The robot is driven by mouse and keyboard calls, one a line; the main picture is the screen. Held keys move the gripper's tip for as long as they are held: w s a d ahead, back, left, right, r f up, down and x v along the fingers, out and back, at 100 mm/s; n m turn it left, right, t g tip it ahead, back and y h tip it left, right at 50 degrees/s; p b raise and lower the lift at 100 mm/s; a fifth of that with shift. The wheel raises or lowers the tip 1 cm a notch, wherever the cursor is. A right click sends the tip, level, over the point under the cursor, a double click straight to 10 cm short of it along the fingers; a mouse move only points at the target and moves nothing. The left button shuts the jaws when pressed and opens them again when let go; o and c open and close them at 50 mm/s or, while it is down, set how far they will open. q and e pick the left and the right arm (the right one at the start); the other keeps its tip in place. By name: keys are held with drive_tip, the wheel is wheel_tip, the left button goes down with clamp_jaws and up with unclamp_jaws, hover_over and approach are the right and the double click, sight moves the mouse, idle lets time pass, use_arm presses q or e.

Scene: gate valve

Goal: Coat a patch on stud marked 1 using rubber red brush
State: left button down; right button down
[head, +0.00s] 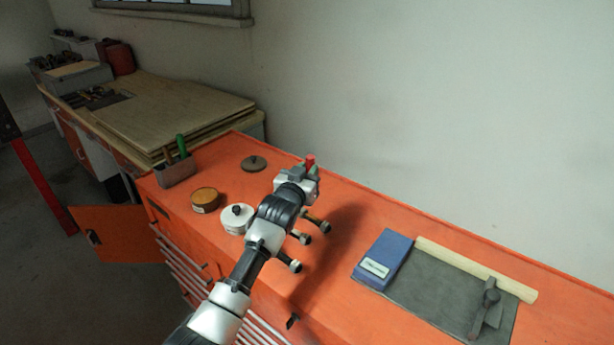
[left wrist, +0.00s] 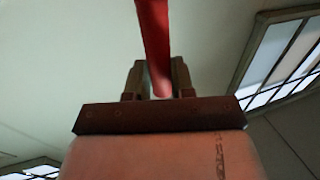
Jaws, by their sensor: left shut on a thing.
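My left gripper (head: 309,176) is over the orange bench top, beyond the row of studs. It is shut on a red rod-like thing, likely the handle of the red brush (head: 310,160). The handle (left wrist: 155,40) also shows in the left wrist view, between the fingers (left wrist: 156,80); the bristles cannot be made out. Three studs show beside my left arm: a far one (head: 318,220), a middle one (head: 303,238) and a near one (head: 291,264). Their marks are too small to read, and my arm partly covers that area. My right gripper is not in view.
On the orange bench (head: 345,220) stand a white round container (head: 236,220), a brown tin (head: 205,200), a dark disc (head: 254,163) and a cup with green-handled tools (head: 177,172). A blue box (head: 385,252) and a grey mat (head: 430,292) lie at the right.

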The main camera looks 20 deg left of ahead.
sight(307, 159)
use_arm(q)
drive_tip(key=r+p, duration=0.2)
drive_tip(key=r, duration=0.1)
drive_tip(key=shift+a+r, duration=0.2)
drive_tip(key=shift+r, duration=0.05)
drive_tip(key=shift+w+f, duration=0.1)
drive_tip(key=shift+w, duration=0.05)
idle(0.5)
